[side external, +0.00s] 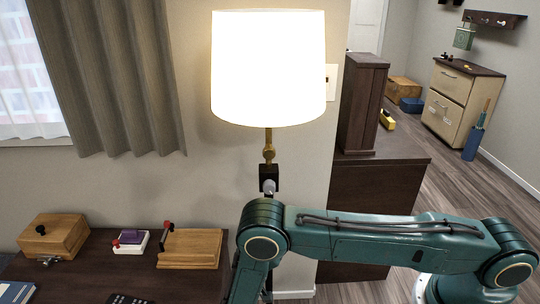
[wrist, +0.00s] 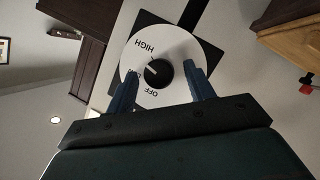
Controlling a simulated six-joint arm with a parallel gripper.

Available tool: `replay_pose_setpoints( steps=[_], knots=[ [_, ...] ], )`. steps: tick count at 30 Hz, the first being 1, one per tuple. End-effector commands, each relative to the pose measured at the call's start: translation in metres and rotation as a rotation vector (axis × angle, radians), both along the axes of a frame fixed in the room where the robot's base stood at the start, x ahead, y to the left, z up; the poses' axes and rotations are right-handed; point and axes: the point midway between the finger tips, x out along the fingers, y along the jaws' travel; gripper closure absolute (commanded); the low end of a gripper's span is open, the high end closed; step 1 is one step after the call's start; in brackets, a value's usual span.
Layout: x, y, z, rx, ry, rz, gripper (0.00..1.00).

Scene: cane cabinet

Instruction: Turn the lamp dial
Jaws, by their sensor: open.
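The lamp (side external: 268,70) is lit, with a white shade on a thin brass stem, in the side view. In the wrist view its round white dial plate (wrist: 178,45) reads HIGH and OFF. Another label at its left is partly covered by a finger. The black dial knob (wrist: 158,74) is at the plate's middle, with a pale mark on its upper left. My gripper (wrist: 160,68) is open, with one blue finger on each side of the knob. Gaps show between fingers and knob; contact is not visible. The gripper's fingers cannot be made out in the side view.
Wooden boxes (side external: 52,235) and small devices with levers and knobs (side external: 131,241) stand on a dark desk at left. A dark cabinet (side external: 362,185) is behind my arm at right. The floor beyond it is mostly clear.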

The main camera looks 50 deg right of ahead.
Motion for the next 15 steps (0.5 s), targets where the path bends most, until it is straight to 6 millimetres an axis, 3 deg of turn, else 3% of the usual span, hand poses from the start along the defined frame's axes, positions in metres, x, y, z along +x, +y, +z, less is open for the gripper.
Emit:
replay_pose_setpoints(
  steps=[6,13,15],
  knots=[
    [0.0002,-0.0002,-0.0002,0.0,0.0,0.0,0.47],
    [0.0,-0.0001,0.0,0.0,0.0,0.0,0.9],
    [0.0001,-0.0001,0.0,0.0,0.0,0.0,0.91]
  ],
)
